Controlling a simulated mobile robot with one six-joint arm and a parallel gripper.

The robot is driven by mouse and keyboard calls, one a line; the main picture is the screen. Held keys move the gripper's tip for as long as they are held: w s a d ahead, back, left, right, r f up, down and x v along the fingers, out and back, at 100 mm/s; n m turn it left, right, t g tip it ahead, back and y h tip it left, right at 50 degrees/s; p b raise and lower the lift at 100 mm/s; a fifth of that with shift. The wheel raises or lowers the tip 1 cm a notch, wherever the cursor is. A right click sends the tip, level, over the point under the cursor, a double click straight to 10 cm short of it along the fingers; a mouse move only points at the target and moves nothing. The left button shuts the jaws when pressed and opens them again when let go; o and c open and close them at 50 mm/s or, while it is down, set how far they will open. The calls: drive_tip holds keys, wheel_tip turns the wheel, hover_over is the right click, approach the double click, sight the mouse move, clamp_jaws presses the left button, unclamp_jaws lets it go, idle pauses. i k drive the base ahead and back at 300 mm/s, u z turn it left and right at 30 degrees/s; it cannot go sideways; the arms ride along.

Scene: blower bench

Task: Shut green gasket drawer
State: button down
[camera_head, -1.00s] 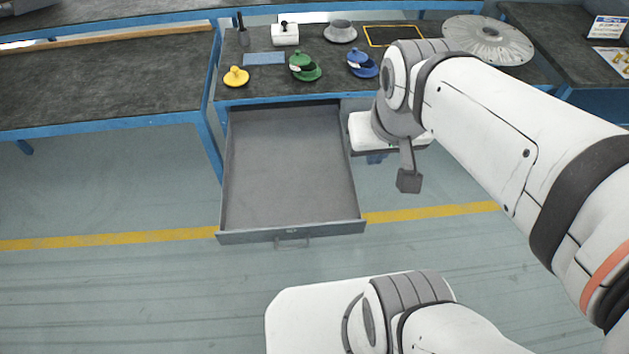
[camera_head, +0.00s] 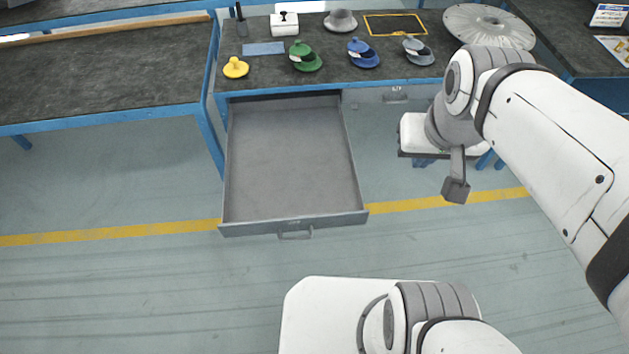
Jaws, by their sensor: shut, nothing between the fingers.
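A grey drawer (camera_head: 292,222) stands pulled far out from under the bench, and its tray looks empty. Its front has a bar handle (camera_head: 296,235) and a small label too small to read. No green drawer shows; this grey one is the only one standing open. My gripper (camera_head: 455,189) is shut and empty, pointing down to the right of the drawer, apart from it. A green round part (camera_head: 304,57) sits on the bench top above the drawer.
A second drawer front (camera_head: 396,95) is closed under the bench at right. On the bench (camera_head: 235,92) are a yellow knob (camera_head: 235,68), a blue part (camera_head: 362,54), a grey-blue part (camera_head: 417,51) and a large grey disc (camera_head: 488,27). The floor before the drawer is partly clear.

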sight(290, 166)
drive_tip(key=z, duration=0.05)
drive_tip(key=k, duration=0.95)
drive_tip(key=u, duration=1.35)
drive_tip(key=i, duration=0.5)
drive_tip(key=u, duration=0.05)
